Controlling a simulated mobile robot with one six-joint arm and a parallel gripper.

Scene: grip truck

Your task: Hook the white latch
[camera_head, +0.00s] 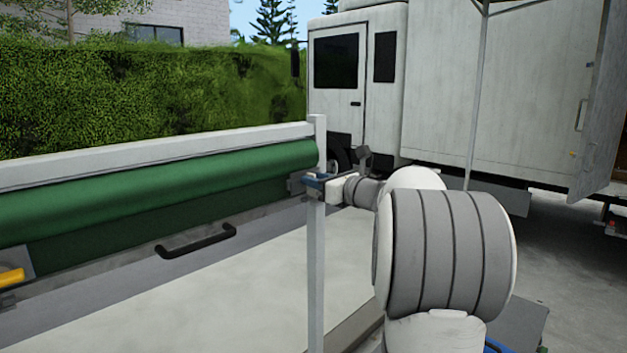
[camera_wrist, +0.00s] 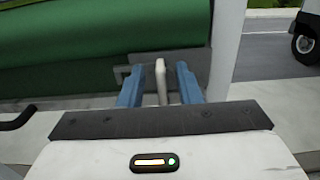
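The white latch (camera_wrist: 161,80) stands upright in the wrist view, in front of a grey metal plate (camera_wrist: 192,58) below the green roll. My gripper (camera_wrist: 157,68) has its two blue fingers on either side of the latch. A gap shows between the latch and each finger, so the gripper is open around it and not closed on it. The lower end of the latch is hidden by my gripper body. In the head view my gripper (camera_head: 313,184) is at the grey post, at the right end of the green roll; the latch cannot be made out there.
A pale upright post (camera_head: 317,250) stands close beside my gripper. The green roll (camera_head: 150,195) and a black handle (camera_head: 196,241) are to the left. A yellow part (camera_head: 11,278) shows at far left. A white truck (camera_head: 440,90) stands behind, with open pavement to the right.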

